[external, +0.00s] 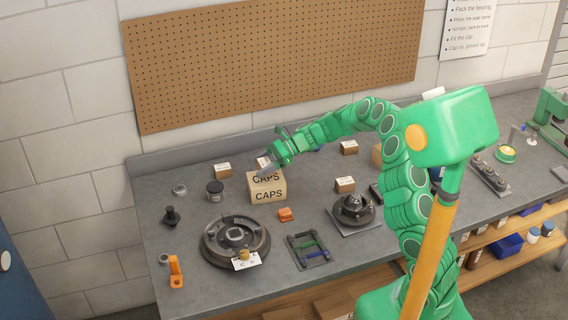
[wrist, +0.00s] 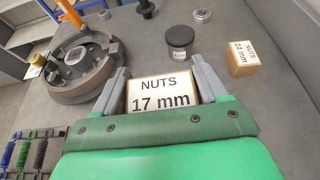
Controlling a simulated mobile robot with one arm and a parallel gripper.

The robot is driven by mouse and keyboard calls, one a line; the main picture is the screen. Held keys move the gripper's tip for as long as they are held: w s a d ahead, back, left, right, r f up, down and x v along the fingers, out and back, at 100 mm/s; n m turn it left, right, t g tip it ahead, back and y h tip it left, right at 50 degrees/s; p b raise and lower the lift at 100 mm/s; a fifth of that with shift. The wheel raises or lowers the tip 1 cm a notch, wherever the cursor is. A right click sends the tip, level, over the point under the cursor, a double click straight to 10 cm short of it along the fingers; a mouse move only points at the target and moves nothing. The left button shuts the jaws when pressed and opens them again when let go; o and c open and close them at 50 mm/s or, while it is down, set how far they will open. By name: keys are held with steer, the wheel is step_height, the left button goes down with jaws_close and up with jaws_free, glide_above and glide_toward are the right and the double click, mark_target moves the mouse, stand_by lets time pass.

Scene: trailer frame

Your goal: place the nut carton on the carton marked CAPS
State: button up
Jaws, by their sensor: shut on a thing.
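The CAPS carton (external: 268,194) is a tan box on the grey bench, with CAPS on its front and top faces. My gripper (external: 268,168) is over its top at the back. In the wrist view my gripper (wrist: 162,88) is shut on a small nut carton (wrist: 160,93) labelled NUTS 17 mm, one finger on each side. That nut carton (external: 263,161) shows only partly in the external view, behind the fingers. I cannot tell whether it touches the CAPS carton. The CAPS carton is not visible in the wrist view.
Another carton, NUTS 24 mm (wrist: 242,58), stands near a black-lidded jar (wrist: 180,40). A round drum assembly (external: 235,242) lies in front, with an orange block (external: 285,214) beside it. A hub on a plate (external: 353,210) and small cartons (external: 345,184) stand right.

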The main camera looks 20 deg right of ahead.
steer(key=shift+f, duration=1.5)
steer(key=shift+f, duration=0.1)
steer(key=o, duration=1.2)
steer(key=shift+d+r, duration=0.15)
steer(key=shift+r, duration=0.05)
steer(key=v, duration=1.1)
steer(key=shift+d+r, duration=0.15)
steer(key=shift+d, duration=0.2)
steer(key=shift+r, duration=0.1)
